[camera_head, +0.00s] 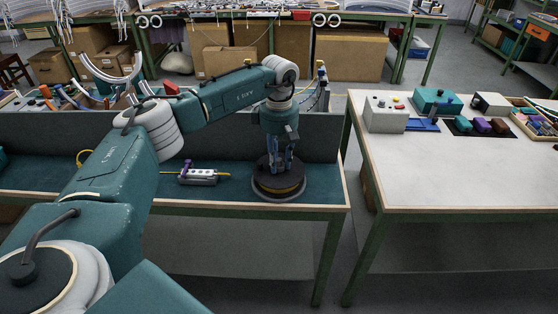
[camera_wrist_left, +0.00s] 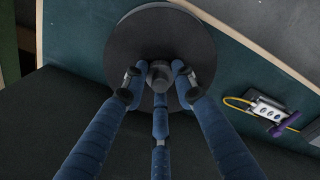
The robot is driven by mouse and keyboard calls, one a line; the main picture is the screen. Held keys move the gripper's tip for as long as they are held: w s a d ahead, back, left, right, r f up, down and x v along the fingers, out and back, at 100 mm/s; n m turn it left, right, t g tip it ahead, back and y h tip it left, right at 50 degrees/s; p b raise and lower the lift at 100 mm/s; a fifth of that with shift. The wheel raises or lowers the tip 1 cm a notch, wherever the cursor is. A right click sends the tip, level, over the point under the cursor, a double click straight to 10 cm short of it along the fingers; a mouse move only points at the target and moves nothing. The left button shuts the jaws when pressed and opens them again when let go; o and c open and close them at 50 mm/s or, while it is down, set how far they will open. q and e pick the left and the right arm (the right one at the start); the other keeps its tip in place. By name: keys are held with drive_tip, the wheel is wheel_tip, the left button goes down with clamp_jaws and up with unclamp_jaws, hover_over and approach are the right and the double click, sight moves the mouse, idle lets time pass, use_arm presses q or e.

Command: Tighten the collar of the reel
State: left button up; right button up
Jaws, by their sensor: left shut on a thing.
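The reel (camera_head: 263,194) lies flat on the teal bench top near its right end. It has a dark round body with a yellow band, and from above it shows as a dark disc in the left wrist view (camera_wrist_left: 135,35). The grey collar (camera_wrist_left: 160,70) is at the reel's centre. My left gripper (camera_head: 279,169) points straight down over the reel. Its blue fingers (camera_wrist_left: 158,85) are closed around the collar, with fingertips on its sides and one finger below it. The collar is hidden behind the fingers in the head view. My right gripper is not in view.
A small grey box (camera_head: 198,177) with a purple lever and yellow cable sits left of the reel. A grey panel (camera_head: 235,133) stands behind the bench. A separate white-topped table (camera_head: 450,185) with devices is on the right, across a narrow gap.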

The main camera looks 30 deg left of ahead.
sight(279, 164)
use_arm(q)
drive_tip(key=shift+w+a+r, duration=0.1)
drive_tip(key=shift+w+r, duration=0.15)
drive_tip(key=shift+r, duration=0.1)
drive_tip(key=o, duration=1.2)
drive_tip(key=shift+s, duration=0.1)
drive_tip(key=shift+c, duration=0.2)
drive_tip(key=shift+s+f, duration=0.1)
wheel_tip(279, 164, up, 12)
